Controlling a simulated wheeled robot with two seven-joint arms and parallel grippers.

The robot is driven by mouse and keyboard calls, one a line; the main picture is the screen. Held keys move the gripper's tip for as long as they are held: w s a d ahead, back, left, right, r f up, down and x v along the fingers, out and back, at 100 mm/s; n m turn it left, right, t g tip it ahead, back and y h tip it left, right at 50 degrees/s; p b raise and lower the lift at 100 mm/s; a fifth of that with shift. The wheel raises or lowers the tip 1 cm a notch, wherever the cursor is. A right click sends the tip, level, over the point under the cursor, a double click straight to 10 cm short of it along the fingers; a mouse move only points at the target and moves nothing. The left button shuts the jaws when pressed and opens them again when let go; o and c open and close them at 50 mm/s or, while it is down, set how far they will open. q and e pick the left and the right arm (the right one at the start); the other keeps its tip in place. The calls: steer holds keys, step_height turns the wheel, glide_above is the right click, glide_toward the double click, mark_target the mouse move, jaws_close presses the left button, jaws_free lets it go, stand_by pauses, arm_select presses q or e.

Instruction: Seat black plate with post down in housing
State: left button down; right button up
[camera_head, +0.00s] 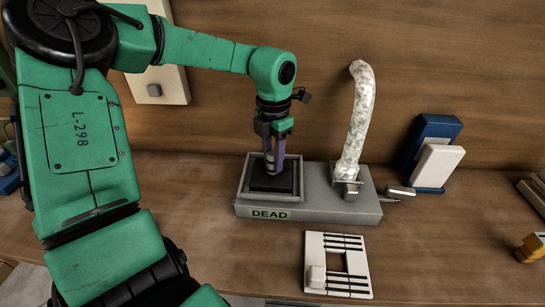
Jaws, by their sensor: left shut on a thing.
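The grey housing (320,208) with a "DEAD" label stands on the wooden bench. The black plate (272,182) lies within the square recess at the housing's left end, and whether it sits flat on the bottom cannot be told. Its grey post (269,162) points up from it. My left gripper (271,160) comes down from above and is shut on the post, between its purple fingers. The fingers hide part of the post and plate. My right gripper is not in view.
A pale curved pipe (356,120) rises from the housing's right part. A white slotted panel (337,265) lies in front. Blue and white blocks (430,152) stand at the back right. A yellow object (530,248) is at the right edge. The bench right of the panel is clear.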

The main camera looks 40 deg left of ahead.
mark_target(273, 152)
arm_select(q)
steer(key=shift+f+b, duration=0.7)
steer(key=shift+f, duration=0.2)
stand_by(0.5)
steer(key=shift+c, duration=2.2)
jaws_free()
step_height(273, 152, up, 15)
steer(key=shift+f, duration=0.2)
